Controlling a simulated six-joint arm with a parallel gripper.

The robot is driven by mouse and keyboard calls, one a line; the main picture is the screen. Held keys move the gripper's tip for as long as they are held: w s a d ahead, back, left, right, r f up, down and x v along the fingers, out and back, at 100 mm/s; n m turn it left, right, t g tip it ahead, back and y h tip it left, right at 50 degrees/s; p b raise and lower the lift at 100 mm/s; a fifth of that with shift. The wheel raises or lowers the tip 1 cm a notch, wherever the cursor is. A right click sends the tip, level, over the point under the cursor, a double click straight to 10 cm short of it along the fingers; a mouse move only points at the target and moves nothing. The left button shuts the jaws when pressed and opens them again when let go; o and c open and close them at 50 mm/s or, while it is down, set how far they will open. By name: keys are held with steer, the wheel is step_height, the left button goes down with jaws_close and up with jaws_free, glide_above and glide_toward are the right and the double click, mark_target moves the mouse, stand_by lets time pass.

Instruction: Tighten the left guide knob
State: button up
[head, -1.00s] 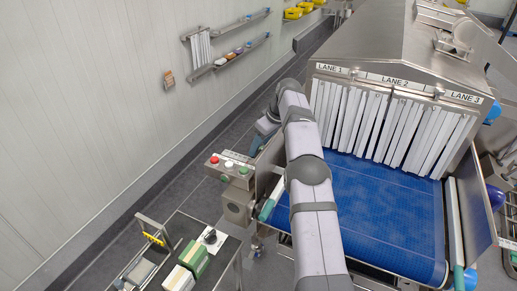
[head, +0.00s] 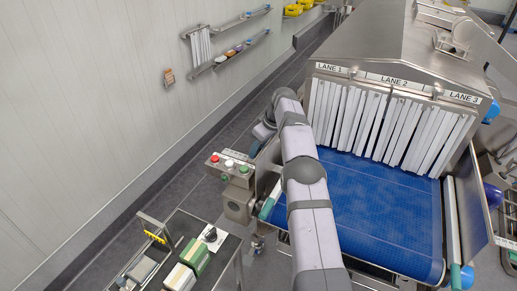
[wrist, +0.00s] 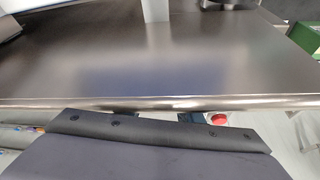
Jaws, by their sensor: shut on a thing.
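The left guide knob itself does not show; my arm and the gripper's own body hide it. In the head view my arm reaches to the left side of the blue belt (head: 375,210), and its wrist bends down by the steel side plate (head: 267,168). My gripper (wrist: 165,145) shows in the wrist view only as a dark block with a bolted edge strip, close to the camera. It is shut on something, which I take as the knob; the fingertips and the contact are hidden. A dark steel plate (wrist: 130,60) fills the wrist view above it.
A button box (head: 232,170) with red, white and green buttons stands left of the belt. A cart (head: 225,245) with a green box (head: 195,255) is at the lower left. The tunnel's white strip curtain (head: 390,125) hangs behind the belt, which is empty in front.

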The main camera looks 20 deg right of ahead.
steer(key=shift+f+m+b, duration=0.1)
steer(key=shift+m+b, duration=0.2)
steer(key=shift+b, duration=0.15)
steer(key=shift+a+m+h+b, duration=0.2)
steer(key=shift+m+h+b, duration=0.4)
steer(key=shift+m+b, duration=0.55)
steer(key=m, duration=0.1)
steer(key=m+h, duration=0.1)
steer(key=m, duration=0.2)
steer(key=shift+a+r+m+t+h, duration=0.15)
steer(key=shift+r+m+t+h, duration=0.15)
steer(key=shift+m+h, duration=0.1)
steer(key=m+h+p, duration=0.1)
steer(key=m+p, duration=0.1)
steer(key=m, duration=0.1)
steer(key=shift+a+m+p, duration=0.1)
steer(key=shift+m+p, duration=0.15)
steer(key=shift+p, duration=0.05)
steer(key=m+g+h+p, duration=0.1)
steer(key=m+p, duration=0.1)
steer(key=shift+w+m, duration=0.1)
steer(key=shift+m, duration=0.2)
steer(key=shift+a+f+m+g+h+p, duration=0.1)
steer(key=shift+m+g+h+p, duration=0.35)
steer(key=shift+m+p, duration=0.9)
steer(key=shift+f+m+p, duration=0.1)
steer(key=shift+m+p, duration=0.2)
steer(key=shift+m, duration=0.15)
steer(key=o, duration=1)
